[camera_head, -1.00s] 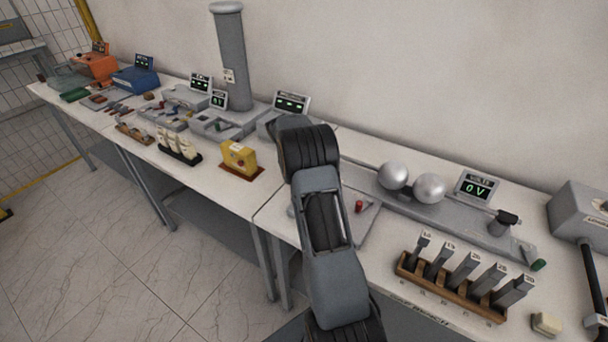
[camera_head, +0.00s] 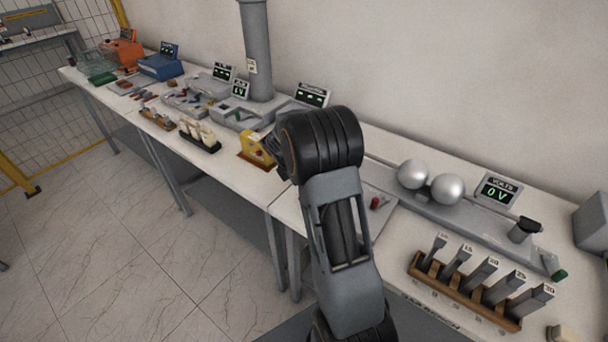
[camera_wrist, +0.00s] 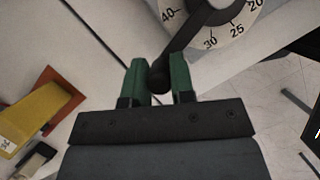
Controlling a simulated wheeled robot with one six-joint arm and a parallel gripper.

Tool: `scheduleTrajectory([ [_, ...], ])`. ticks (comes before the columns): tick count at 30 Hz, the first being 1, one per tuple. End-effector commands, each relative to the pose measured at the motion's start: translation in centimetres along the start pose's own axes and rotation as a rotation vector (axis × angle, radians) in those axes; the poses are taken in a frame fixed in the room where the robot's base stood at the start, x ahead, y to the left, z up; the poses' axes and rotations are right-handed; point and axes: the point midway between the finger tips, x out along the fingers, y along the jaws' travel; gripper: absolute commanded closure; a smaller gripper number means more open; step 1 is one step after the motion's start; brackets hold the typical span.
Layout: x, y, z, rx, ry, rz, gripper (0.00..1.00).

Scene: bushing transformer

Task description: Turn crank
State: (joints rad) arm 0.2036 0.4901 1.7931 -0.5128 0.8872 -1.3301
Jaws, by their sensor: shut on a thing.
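In the wrist view a black crank arm (camera_wrist: 188,38) runs down and left from a white numbered dial (camera_wrist: 238,12) to a round dark knob (camera_wrist: 158,78). My gripper (camera_wrist: 159,70) has its green fingers on either side of the knob and is shut on it. The dial's numbers 40, 30, 25 and 20 show; its upper part is cut off by the frame. In the head view my arm hides the crank, the dial and most of my gripper.
A yellow box (camera_head: 251,148) stands just left of my arm; it also shows in the wrist view (camera_wrist: 34,116). Two metal spheres (camera_head: 446,189), a display reading 0 V (camera_head: 497,190) and a wooden rack (camera_head: 462,291) of grey blocks stand to the right. Open floor lies at front left.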

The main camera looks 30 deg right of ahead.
Motion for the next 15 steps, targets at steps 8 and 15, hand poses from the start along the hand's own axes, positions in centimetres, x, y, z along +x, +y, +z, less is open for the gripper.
scheduleTrajectory([
  [8,-0.4,-1.1,-0.7,-0.145,-0.001,0.058,1.00],
  [15,-0.5,-1.6,-1.0,-0.208,-0.002,0.085,1.00],
])
